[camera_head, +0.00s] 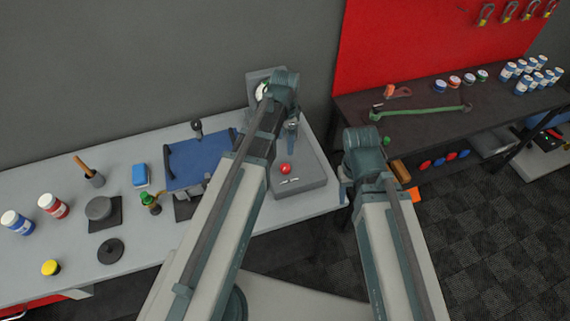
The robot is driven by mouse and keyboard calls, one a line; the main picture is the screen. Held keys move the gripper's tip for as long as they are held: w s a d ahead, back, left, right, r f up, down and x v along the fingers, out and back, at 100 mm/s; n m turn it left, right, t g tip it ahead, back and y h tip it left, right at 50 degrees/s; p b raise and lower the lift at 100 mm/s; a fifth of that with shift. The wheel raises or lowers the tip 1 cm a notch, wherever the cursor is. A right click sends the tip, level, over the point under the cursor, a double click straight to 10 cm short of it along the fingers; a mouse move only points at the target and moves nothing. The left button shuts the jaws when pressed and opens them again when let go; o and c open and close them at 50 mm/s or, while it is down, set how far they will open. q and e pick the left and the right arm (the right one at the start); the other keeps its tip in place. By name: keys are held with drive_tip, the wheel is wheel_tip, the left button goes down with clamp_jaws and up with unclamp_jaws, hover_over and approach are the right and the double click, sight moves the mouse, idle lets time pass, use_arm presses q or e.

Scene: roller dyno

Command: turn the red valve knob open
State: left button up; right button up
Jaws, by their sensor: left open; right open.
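The red valve knob (285,169) sits on a grey base plate (312,178) at the right end of the pale workbench. A small light metal piece (289,181) lies just in front of it. My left gripper (291,130) is open and small in view, behind the knob in the picture and apart from it. My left arm crosses in front of the base plate's left part and hides it. My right gripper (344,192) is open at the bench's right end, right of the plate, partly hidden by my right arm.
A grey panel with a round gauge (262,90) stands behind the plate, partly covered by my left arm. A blue tray (197,161), cans and a black disc (111,251) are on the bench to the left. A dark table (430,128) with a green wrench stands right.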

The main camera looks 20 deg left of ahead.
sight(285, 167)
use_arm(q)
wheel_tip(285, 167, down, 14)
drive_tip(key=b, duration=1.3)
drive_tip(key=shift+r, duration=0.25)
drive_tip(key=shift+r, duration=0.1)
clamp_jaws()
